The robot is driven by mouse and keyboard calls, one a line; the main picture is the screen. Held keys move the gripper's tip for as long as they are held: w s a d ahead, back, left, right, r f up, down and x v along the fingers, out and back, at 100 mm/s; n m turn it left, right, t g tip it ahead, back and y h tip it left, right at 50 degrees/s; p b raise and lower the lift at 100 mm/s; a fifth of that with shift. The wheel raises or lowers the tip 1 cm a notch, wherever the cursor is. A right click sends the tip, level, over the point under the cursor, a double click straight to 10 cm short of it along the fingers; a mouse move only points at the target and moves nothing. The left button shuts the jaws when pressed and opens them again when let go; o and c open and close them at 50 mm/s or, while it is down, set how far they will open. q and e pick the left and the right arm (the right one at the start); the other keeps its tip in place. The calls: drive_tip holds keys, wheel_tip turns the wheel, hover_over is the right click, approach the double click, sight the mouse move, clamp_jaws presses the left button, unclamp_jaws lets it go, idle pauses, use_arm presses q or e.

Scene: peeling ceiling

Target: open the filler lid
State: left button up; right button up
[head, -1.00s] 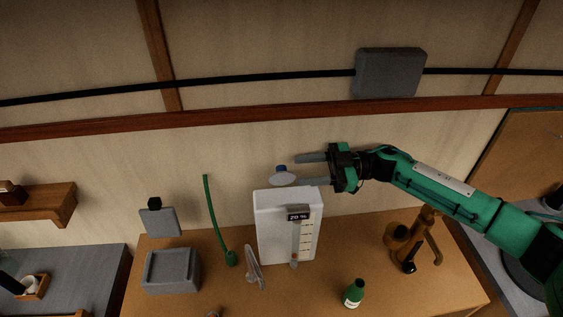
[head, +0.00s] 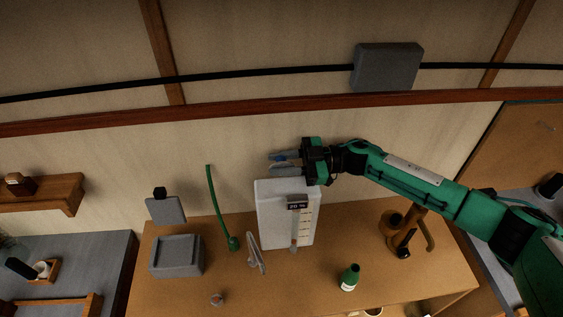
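The white tank (head: 272,222) stands upright on the wooden counter, with a small dark display reading about 20 % and a level strip on its front. My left gripper is not in view.
A green hose (head: 216,205) and a grey clip-like item (head: 255,252) stand left of the tank. A grey open box (head: 176,256) is farther left. A green bottle (head: 349,279) and a brown tap-like fixture (head: 403,238) are to the right. The front counter is mostly clear.

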drive_tip(key=shift+w+m, duration=0.2)
drive_tip(key=shift+m, duration=0.4)
drive_tip(key=shift+w+a+f+m, duration=0.1)
drive_tip(key=shift+w+m, duration=0.2)
drive_tip(key=shift+m, duration=0.5)
drive_tip(key=shift+w+a+f+m, duration=0.1)
drive_tip(key=shift+w+m, duration=0.15)
drive_tip(key=shift+m, duration=0.55)
drive_tip(key=shift+d+r, duration=0.1)
drive_tip(key=o, duration=0.8)
drive_tip(key=shift+o, duration=0.4)
drive_tip(key=shift+w, duration=0.1)
